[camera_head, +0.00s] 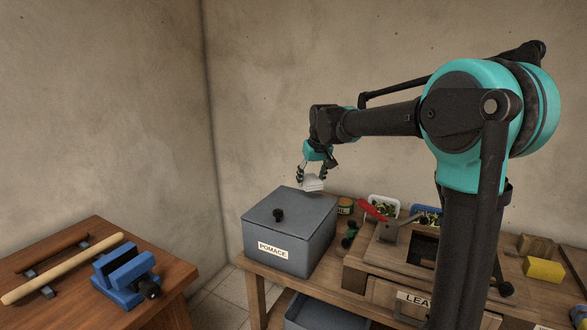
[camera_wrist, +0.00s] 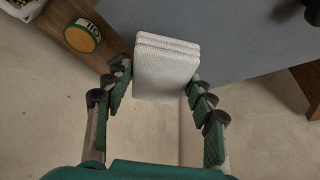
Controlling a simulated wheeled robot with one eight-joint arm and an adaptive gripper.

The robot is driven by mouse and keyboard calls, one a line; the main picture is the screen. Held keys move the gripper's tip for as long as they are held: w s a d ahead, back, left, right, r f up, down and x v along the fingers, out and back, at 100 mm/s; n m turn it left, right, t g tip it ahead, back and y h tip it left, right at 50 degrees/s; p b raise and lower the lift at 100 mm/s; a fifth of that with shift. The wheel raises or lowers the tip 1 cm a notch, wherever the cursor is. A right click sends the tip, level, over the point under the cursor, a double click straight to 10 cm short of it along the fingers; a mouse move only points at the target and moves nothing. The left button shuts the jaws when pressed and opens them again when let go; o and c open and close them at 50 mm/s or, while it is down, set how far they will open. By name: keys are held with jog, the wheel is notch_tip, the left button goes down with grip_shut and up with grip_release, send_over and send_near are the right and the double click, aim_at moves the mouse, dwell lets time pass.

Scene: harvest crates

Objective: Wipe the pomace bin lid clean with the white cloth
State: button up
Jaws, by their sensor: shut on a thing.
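The pomace bin (camera_head: 290,245) is a grey box with a "POMACE" label on its front, standing at the left end of the wooden bench. Its flat grey lid (camera_head: 300,208) is on, with a small black knob. My gripper (camera_head: 312,178) is above the back right part of the lid, shut on the folded white cloth (camera_head: 313,185). In the wrist view the cloth (camera_wrist: 167,68) sits between the green finger pads, with the grey lid (camera_wrist: 235,35) beyond it. I cannot tell whether the cloth touches the lid. No marks are clear on the lid.
A separate table at left holds a blue vise (camera_head: 124,275) and wooden rods (camera_head: 65,266).

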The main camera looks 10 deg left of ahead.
jog(key=shift+r, duration=1.45)
jog(key=shift+s, duration=0.15)
